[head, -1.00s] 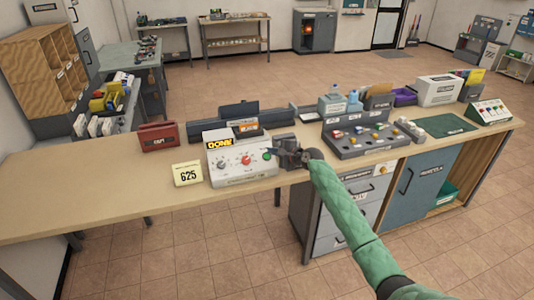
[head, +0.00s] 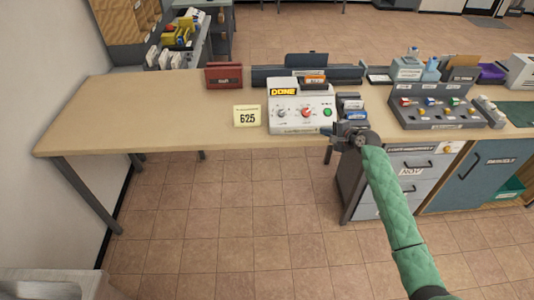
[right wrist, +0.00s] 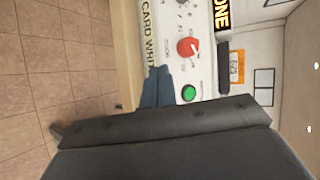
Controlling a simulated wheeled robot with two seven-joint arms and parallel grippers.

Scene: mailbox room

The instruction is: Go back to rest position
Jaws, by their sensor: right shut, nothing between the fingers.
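My right arm, in a green quilted sleeve, comes in from the lower right of the head view. My right gripper (head: 342,132) is shut and empty, just right of the white control box at the table's front edge. In the right wrist view its dark fingers (right wrist: 157,88) point toward the box's face, near the green button. The control box (head: 301,122) has a red knob, a green button and a yellow-on-black "DONE" sign (head: 283,92). I cannot tell whether the fingers touch the box. My left gripper is not in view.
The long wooden table (head: 150,115) holds a yellow "625" card (head: 247,116), a red box (head: 224,76) and a grey tray of coloured items (head: 440,109). Drawers (head: 408,166) and a blue cabinet door (head: 483,172) stand below the right side. Tiled floor in front is free.

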